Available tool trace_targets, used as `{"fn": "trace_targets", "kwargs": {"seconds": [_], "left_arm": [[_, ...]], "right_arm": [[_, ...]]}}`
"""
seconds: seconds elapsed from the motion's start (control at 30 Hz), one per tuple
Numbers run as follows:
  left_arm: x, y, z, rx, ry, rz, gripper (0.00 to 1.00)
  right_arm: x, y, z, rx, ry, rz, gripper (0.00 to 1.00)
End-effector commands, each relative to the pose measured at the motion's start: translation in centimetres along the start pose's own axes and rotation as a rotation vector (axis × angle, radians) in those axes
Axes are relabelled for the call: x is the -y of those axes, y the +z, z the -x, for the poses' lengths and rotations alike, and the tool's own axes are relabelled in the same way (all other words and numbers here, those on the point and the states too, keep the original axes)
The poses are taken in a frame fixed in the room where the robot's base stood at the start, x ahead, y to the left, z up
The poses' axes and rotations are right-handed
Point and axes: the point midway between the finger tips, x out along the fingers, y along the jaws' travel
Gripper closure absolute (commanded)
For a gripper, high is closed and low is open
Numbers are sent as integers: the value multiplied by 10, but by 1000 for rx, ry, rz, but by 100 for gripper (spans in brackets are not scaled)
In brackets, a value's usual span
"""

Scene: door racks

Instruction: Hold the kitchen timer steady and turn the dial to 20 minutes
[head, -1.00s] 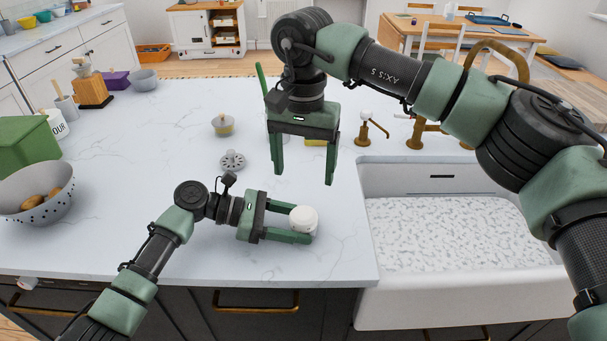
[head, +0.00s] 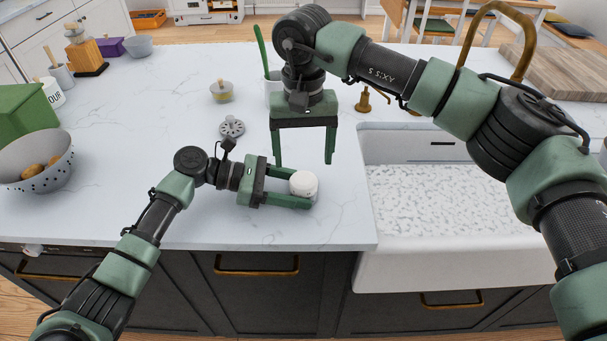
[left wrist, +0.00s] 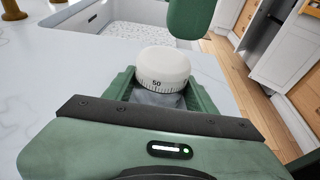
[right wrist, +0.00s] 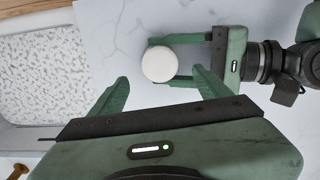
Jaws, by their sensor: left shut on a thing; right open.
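The white round kitchen timer (head: 303,184) stands on the counter near its front edge, left of the sink. My left gripper (head: 290,187) is shut on it from the left, fingers on either side of its lower part. In the left wrist view the white dial (left wrist: 163,68) shows a scale with 50 facing that camera; its pointer is not visible. My right gripper (head: 303,163) is open and empty, pointing down above and behind the timer. In the right wrist view the plain timer top (right wrist: 160,64) lies ahead, beyond the open fingers.
The white sink (head: 440,200) and brass faucet (head: 490,30) are to the right. A grey slotted disc (head: 232,127) and a small jar (head: 221,92) lie behind my left arm. A colander (head: 35,160) and green box (head: 25,115) stand at the left. Counter around the timer is clear.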

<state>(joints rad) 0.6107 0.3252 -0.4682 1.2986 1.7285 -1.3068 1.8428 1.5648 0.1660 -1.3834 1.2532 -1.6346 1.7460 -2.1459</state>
Motion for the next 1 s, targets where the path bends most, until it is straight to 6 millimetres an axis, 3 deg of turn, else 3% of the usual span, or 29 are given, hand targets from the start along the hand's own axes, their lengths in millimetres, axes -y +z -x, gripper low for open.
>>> {"fn": "trace_targets", "kwargs": {"seconds": [0.1,0.3,0.73,0.77,0.9,1.0], "left_arm": [[0,1,0,1,0,-1,67],[0,1,0,1,0,-1,67],[0,0,0,1,0,-1,67],[0,0,0,1,0,-1,67],[0,0,0,1,0,-1,67],[0,0,0,1,0,-1,67]], "right_arm": [[0,1,-26,4,0,-1,23],[0,0,-54,2,0,-2,23],[0,0,-66,0,-1,-3,23],[0,0,-66,0,-1,-3,25],[0,0,-65,1,-1,-3,64],[0,0,-65,1,-1,-3,85]]}}
